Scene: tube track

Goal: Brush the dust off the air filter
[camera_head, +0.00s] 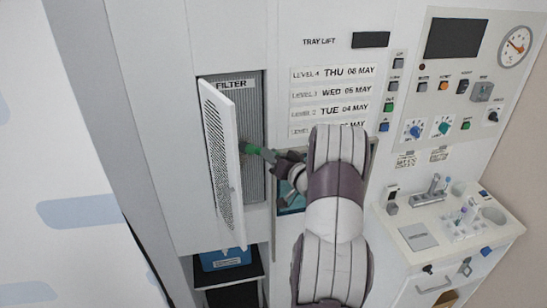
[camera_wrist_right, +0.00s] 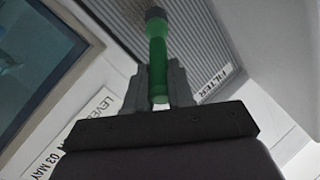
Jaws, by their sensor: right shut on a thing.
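The air filter (camera_head: 250,105) is a grey ribbed panel in a recess under a FILTER label, behind a perforated white door (camera_head: 221,165) that stands open. In the right wrist view the ribbed filter (camera_wrist_right: 188,35) shows a brownish patch near the brush head. My right gripper (camera_head: 277,158) is shut on the green handle of a brush (camera_head: 252,149). In the right wrist view the brush (camera_wrist_right: 157,50) points away from the gripper, with its dark head at the filter; I cannot tell if it touches. My left gripper is not in view.
The open door stands close to the left of the brush. Right of the filter are date labels (camera_head: 332,93) and a panel with knobs and buttons (camera_head: 455,85). A side counter (camera_head: 420,237) holds tubes and small tools. A blue box (camera_head: 225,259) sits below.

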